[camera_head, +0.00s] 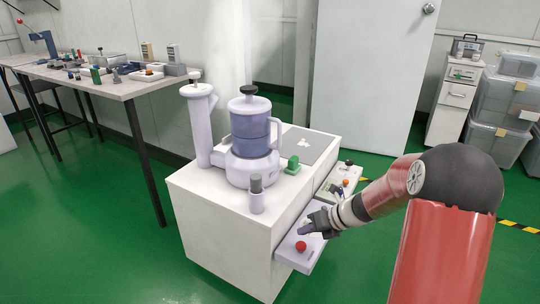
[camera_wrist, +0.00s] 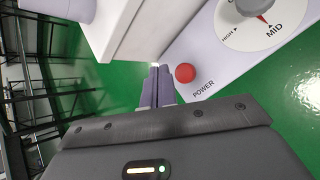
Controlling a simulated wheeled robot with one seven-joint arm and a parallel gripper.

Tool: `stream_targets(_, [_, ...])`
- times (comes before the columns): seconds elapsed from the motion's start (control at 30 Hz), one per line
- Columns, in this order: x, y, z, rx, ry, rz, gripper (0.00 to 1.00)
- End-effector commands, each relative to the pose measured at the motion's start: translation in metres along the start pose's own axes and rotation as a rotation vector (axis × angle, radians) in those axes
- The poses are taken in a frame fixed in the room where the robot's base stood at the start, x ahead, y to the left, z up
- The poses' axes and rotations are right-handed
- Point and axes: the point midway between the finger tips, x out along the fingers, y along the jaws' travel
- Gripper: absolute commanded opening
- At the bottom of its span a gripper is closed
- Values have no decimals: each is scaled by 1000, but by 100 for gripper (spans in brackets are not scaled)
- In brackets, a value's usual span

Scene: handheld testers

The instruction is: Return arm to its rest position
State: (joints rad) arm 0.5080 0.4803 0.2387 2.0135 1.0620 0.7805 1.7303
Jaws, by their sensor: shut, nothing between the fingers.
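My arm (camera_head: 375,196) reaches from the lower right to the white cabinet (camera_head: 215,225) in the head view. My gripper (camera_head: 304,229) is over the light control panel (camera_head: 283,258) that juts from the cabinet's right side. In the wrist view its two pale fingers (camera_wrist: 157,72) are together and empty. Their tips lie just left of the red POWER button (camera_wrist: 185,73); I cannot tell whether they touch anything. The button also shows in the head view (camera_head: 300,246). A white dial (camera_wrist: 262,18) with a red pointer by MID is at the wrist view's top.
A blender-like appliance (camera_head: 250,140) and a grey-topped tester (camera_head: 256,196) stand on the cabinet. A second panel (camera_head: 341,184) juts out behind my gripper. A bench with several items (camera_head: 110,82) is at left. Open green floor (camera_head: 130,240) lies around.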

Motion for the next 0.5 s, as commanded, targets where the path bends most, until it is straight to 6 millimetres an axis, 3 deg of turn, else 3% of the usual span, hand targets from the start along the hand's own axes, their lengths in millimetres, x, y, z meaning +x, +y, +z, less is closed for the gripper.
stream_targets(0.17, [-23, 39, -1, -312, 65, -30, 0])
stream_targets(0.3, [-60, 90, -14, -800, 179, -66, 0])
stream_targets(0.5, [-115, 150, -47, -1510, 377, -86, 0])
